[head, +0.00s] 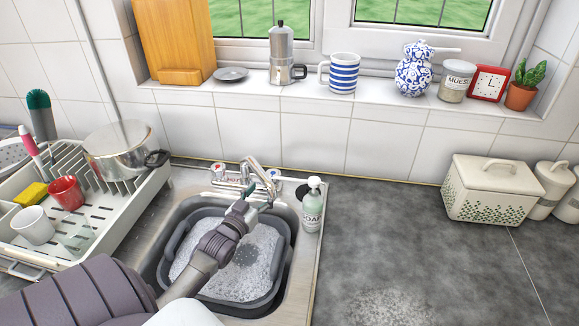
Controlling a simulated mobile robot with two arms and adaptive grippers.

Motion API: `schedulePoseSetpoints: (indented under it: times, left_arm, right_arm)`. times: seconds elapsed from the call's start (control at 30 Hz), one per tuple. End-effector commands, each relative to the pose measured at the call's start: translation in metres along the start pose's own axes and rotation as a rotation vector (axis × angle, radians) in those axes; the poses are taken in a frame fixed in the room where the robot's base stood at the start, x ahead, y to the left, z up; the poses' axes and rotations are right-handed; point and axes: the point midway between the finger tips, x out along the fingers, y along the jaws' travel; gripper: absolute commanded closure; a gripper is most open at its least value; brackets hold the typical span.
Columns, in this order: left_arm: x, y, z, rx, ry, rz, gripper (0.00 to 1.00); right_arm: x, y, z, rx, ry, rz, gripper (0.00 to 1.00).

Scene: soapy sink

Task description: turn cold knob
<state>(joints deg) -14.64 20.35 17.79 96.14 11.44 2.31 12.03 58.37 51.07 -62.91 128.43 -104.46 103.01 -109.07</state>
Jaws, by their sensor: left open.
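The tap (250,170) stands at the back of the sink, with a small knob on each side. The left knob (218,170) seems to have a reddish mark on top. My left gripper (262,190) is open and empty, just in front of the right side of the tap, close to the right knob. I cannot tell whether a finger touches the knob. My right gripper is out of view.
A grey basin (283,262) of foamy water sits in the sink under my left arm. A soap bottle (312,206) stands to the right of the tap. A dish rack (120,222) with a pot (118,150) is at the left. The dark worktop (400,240) at the right is mostly clear.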

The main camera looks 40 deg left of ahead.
Motion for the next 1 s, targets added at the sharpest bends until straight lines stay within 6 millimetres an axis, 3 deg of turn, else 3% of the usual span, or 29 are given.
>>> schedulePoseSetpoints:
  times: [0.5,0.7,1.0]
  left_arm:
    - [0.095,0.0,-0.002,0.0,0.001,-0.001,0.38]
    - [0.111,-0.001,-0.001,0.001,0.001,0.0,0.38]
    - [0.114,0.0,-0.001,0.001,0.001,0.0,0.38]
  right_arm:
    - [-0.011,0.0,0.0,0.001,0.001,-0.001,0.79]
    - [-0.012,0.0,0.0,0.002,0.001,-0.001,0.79]
    - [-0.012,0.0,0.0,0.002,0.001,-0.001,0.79]
